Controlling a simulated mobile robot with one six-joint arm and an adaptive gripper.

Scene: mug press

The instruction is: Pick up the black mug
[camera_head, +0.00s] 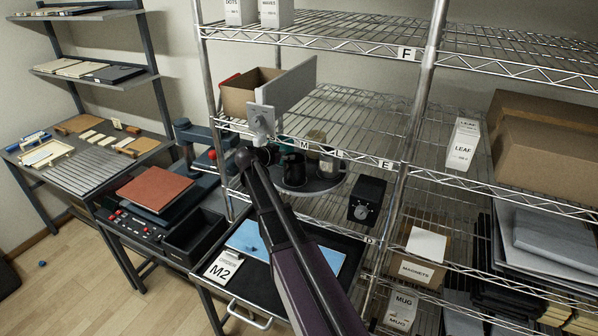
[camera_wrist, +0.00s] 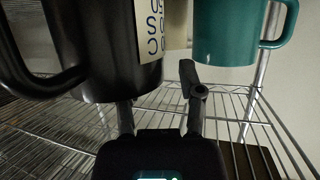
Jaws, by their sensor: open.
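The black mug (camera_wrist: 105,45) fills the upper left of the wrist view, with its handle at the left and a pale lettered tag (camera_wrist: 160,30) by its right side. My gripper (camera_wrist: 160,98) is open and close to the mug. Its right finger stands in the gap between the black mug and a teal mug (camera_wrist: 232,32); the left finger's tip is hidden behind the black mug. I cannot tell whether either finger touches it. In the head view a dark mug (camera_head: 293,168) stands on a round turntable (camera_head: 318,185), partly hidden by my arm.
The turntable is on a wire shelf (camera_head: 350,110), with a lighter mug (camera_head: 327,165) to the right. A black box with a knob (camera_head: 366,200) stands at the right. The shelf post (camera_head: 425,80) and lower rail limit room.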

